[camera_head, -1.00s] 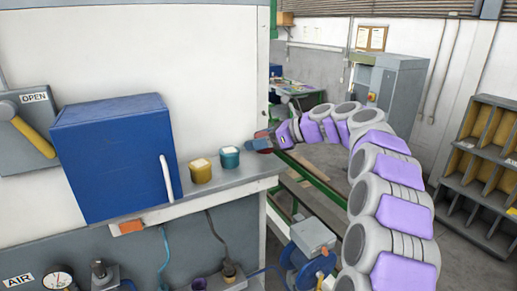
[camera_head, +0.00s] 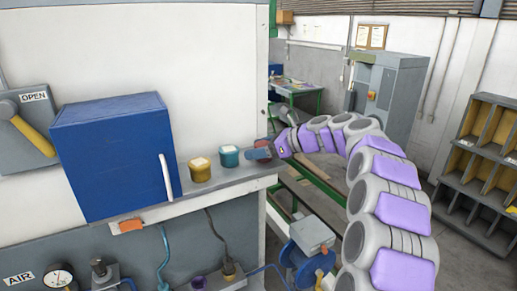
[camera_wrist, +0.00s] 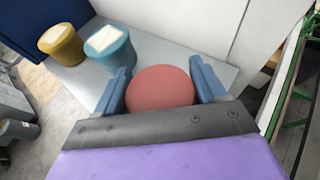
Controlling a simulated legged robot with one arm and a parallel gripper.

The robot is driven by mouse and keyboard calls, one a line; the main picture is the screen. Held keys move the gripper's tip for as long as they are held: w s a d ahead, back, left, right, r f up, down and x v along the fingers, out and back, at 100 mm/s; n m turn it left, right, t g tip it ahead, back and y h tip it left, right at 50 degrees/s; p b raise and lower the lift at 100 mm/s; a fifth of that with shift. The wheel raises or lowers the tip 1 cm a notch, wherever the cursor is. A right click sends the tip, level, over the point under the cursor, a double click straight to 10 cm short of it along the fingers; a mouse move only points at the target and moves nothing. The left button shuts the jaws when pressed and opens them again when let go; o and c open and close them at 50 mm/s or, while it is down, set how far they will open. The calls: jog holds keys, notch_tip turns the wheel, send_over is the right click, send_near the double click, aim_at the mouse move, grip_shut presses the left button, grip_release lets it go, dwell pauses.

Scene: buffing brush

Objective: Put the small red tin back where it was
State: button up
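The small red tin (camera_wrist: 160,88) is between the two blue-grey fingers of my gripper (camera_wrist: 161,85) in the wrist view. The fingers lie along its left and right sides with no clear gap, so the gripper looks shut on it. In the head view the red tin (camera_head: 265,143) is partly hidden by my gripper (camera_head: 261,153), at the right end of the grey shelf (camera_head: 232,183). Whether its base touches the shelf is hidden.
A teal tin (camera_head: 228,156) stands just left of the red tin, and a yellow tin (camera_head: 200,170) stands further left. A blue cabinet (camera_head: 115,155) with a white handle is beyond them. The shelf's right edge is close to my gripper.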

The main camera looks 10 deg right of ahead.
jog(key=o, duration=0.3)
jog(key=v, duration=1.2)
jog(key=s+a+f+n+g+h, duration=0.2)
jog(key=s+a+f+n+g, duration=0.15)
jog(key=s+a+n, duration=0.4)
jog(key=s+a+f+n+g+h, duration=0.2)
jog(key=s+a+f+n, duration=0.25)
jog(key=s+a, duration=0.6)
jog(key=s+d+f+n+g+h, duration=0.1)
jog(key=s+d+f+n+h, duration=0.1)
jog(key=s, duration=0.7)
jog(key=s+d+f+n+g+h, duration=0.1)
jog(key=s+d+f+n+h, duration=0.2)
jog(key=s+f+n, duration=0.3)
jog(key=s+d+f+n+g+h, duration=0.1)
jog(key=s+d+f+n, duration=0.3)
jog(key=s, duration=1)
notch_tip(320, 180, down, 3)
jog(key=shift+s+r+h+b, duration=0.15)
jog(key=shift+h+b, duration=0.15)
jog(key=shift+h, duration=0.5)
